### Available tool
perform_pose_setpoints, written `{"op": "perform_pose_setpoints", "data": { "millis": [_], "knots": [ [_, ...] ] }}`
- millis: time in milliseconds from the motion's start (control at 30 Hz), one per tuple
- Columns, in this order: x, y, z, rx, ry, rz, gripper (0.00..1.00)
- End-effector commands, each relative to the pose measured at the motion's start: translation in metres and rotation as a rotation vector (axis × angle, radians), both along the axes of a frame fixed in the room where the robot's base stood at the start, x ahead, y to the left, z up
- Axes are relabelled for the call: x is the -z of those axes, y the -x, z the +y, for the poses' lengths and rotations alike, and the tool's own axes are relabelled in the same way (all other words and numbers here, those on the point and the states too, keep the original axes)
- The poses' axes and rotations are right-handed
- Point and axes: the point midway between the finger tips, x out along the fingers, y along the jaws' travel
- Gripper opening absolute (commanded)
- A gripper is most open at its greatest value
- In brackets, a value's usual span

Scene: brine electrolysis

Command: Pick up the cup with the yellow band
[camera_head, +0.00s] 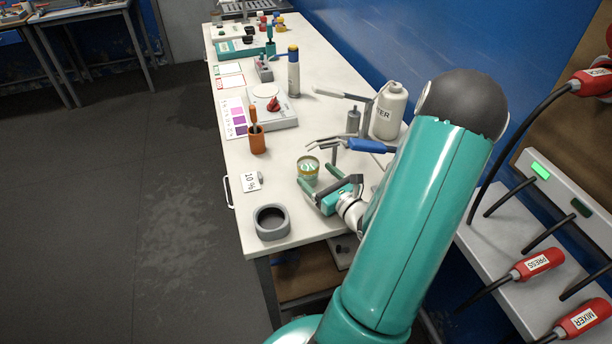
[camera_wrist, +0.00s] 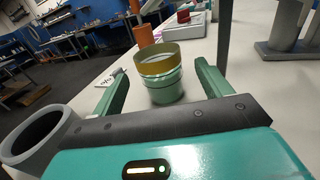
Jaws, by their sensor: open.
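The cup with the yellow band (camera_head: 308,168) stands upright on the white bench near its front end. It is a small green cup with the band around its upper part. It also shows in the wrist view (camera_wrist: 160,72), ahead of my gripper and between the lines of its two fingers. My gripper (camera_head: 311,186) is open and low over the bench, just on the near side of the cup. In the wrist view the fingers (camera_wrist: 162,88) spread to either side of the cup, with gaps on both sides. I cannot tell exactly how far the fingertips reach along it.
A grey round holder (camera_head: 272,222) stands at the bench's near corner, close to my gripper. A small label card (camera_head: 251,182) lies left of the cup.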

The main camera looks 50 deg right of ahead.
Motion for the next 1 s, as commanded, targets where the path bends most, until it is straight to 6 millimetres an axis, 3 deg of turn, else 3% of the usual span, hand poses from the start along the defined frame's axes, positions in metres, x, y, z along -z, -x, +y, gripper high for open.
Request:
{"op": "perform_pose_setpoints", "data": {
  "millis": [267,533,800,1000],
  "knots": [
    [0.000,-0.023,-0.002,-0.002,0.000,0.001,0.77],
    [-0.001,-0.063,-0.007,-0.006,-0.001,-0.001,0.77],
    [-0.001,-0.069,-0.008,-0.003,0.000,0.001,0.77],
    [-0.001,-0.068,-0.008,-0.004,0.000,0.001,0.40]
  ]
}}
